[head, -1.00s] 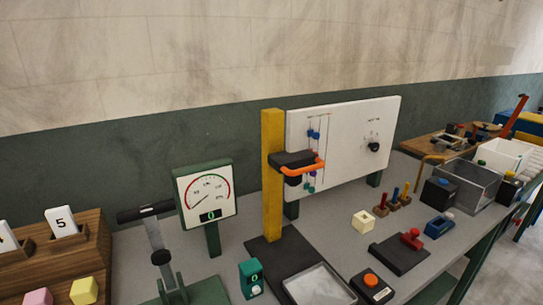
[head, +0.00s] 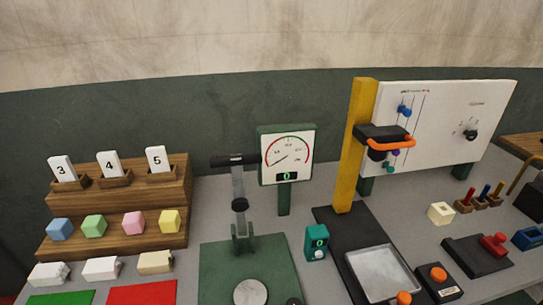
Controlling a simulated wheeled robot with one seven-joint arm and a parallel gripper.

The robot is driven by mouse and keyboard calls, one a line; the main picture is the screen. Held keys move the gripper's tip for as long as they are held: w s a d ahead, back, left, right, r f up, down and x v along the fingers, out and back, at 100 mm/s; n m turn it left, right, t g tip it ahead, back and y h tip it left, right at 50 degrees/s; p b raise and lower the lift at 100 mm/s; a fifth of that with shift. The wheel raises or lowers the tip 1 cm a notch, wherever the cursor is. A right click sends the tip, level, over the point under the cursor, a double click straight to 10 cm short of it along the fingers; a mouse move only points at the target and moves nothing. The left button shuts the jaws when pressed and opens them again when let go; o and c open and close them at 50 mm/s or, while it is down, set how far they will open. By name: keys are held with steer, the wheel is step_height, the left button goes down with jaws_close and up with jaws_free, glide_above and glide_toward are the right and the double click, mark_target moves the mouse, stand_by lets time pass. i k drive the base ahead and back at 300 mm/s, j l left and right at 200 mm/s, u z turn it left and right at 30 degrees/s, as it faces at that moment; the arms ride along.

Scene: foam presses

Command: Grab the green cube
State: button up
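The green cube (head: 94,226) sits on the lower step of a wooden rack (head: 120,247) at the left of the head view. It stands between a blue cube (head: 60,229) on its left and a pink cube (head: 134,223) on its right. A yellow cube (head: 169,221) is at the right end of the row. The cubes are apart from each other. My gripper is not in view.
Cards numbered 3, 4 and 5 (head: 157,159) stand on the upper step. Pale blocks (head: 101,268) and green and red mats (head: 142,294) lie in front. A green-based press (head: 248,268), a dial gauge (head: 287,155) and a yellow post (head: 352,150) stand to the right.

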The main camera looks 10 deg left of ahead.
mark_target(93, 226)
steer(key=u, duration=1.35)
steer(key=i+j+z, duration=0.35)
steer(key=i, duration=0.3)
steer(key=i+j+z, duration=0.35)
steer(key=i+j, duration=0.15)
steer(key=i, duration=0.15)
